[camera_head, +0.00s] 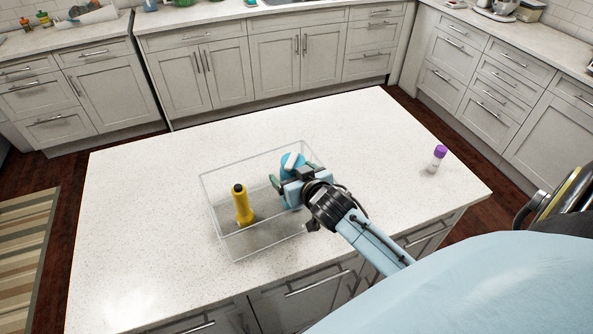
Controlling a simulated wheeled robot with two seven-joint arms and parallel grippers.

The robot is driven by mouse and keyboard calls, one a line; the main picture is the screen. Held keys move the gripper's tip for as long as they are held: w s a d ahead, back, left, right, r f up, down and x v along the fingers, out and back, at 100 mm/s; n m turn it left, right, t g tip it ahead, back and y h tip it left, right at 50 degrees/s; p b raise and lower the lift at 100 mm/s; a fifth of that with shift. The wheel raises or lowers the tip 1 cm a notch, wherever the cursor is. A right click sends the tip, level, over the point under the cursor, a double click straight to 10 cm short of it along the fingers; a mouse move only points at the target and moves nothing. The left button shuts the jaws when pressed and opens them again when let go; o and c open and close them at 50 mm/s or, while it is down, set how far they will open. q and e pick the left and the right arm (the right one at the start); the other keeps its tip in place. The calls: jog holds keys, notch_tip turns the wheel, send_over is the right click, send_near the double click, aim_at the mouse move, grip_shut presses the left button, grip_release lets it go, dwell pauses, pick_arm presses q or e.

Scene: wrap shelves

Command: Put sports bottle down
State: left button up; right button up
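A clear open-topped container (221,205) stands on the white island counter. A yellow bottle with a black cap (243,206) stands in its left part. A blue thing with a white top (291,162), likely the sports bottle, is at the container's right part. My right gripper (294,175) is over that part, with dark fingers on either side of the blue thing. I cannot tell whether they touch it, and the gripper hides its lower part, so its contact with the container floor is unclear. My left gripper is out of view.
A small white bottle with a purple cap (437,158) stands alone near the counter's right edge. The island counter (150,220) is clear left of the container. Cabinets (200,75) line the back and right walls. A striped rug (25,240) lies at left.

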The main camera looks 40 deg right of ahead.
jog(key=v, duration=1.2)
dwell(0.3)
